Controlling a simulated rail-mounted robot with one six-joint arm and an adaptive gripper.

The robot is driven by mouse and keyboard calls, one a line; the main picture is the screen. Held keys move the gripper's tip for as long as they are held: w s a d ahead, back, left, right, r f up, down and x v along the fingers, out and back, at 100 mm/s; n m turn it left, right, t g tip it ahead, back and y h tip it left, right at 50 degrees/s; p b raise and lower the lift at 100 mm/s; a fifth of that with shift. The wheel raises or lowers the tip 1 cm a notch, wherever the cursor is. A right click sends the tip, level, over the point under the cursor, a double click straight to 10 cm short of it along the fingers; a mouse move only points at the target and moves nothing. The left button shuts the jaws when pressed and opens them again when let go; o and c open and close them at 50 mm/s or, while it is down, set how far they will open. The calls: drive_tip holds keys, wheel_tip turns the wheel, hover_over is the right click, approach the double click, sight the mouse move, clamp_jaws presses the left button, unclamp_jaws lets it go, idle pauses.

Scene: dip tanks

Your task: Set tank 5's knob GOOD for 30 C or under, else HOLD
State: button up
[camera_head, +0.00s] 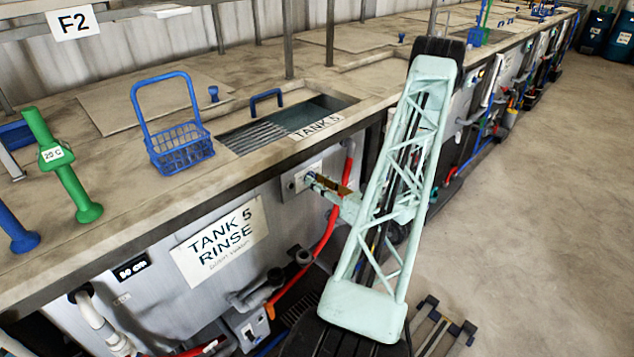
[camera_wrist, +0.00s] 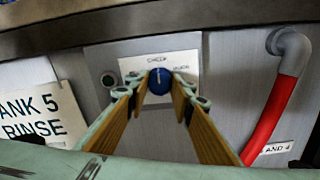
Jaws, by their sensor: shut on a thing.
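Tank 5 (camera_head: 280,124) is set in the bench top with its lid partly open, above a "TANK 5 RINSE" sign (camera_head: 220,240). Its blue knob (camera_wrist: 160,81) sits on a white plate on the front panel. The word above it looks like "CHECK"; the word at upper right is too blurred to read surely. A pale mark on the knob points about straight up. My gripper (camera_wrist: 158,84) is shut on the knob, one fingertip on each side. In the head view my gripper (camera_head: 314,180) reaches the panel and hides the knob.
A blue wire basket (camera_head: 180,150) stands on the bench left of the tank. A red hose (camera_head: 330,222) runs down the panel right of the knob and also shows in the wrist view (camera_wrist: 270,118). The floor (camera_head: 530,240) at right is clear.

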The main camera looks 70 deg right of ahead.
drive_tip(key=shift+n+b, duration=0.3)
drive_tip(key=shift+n, duration=0.1)
drive_tip(key=n+b, duration=1)
drive_tip(key=shift+n, duration=0.4)
idle(0.4)
drive_tip(key=o, duration=0.9)
drive_tip(key=shift+s+a, duration=0.1)
drive_tip(key=shift+s, duration=0.05)
drive_tip(key=shift+v, duration=5.8)
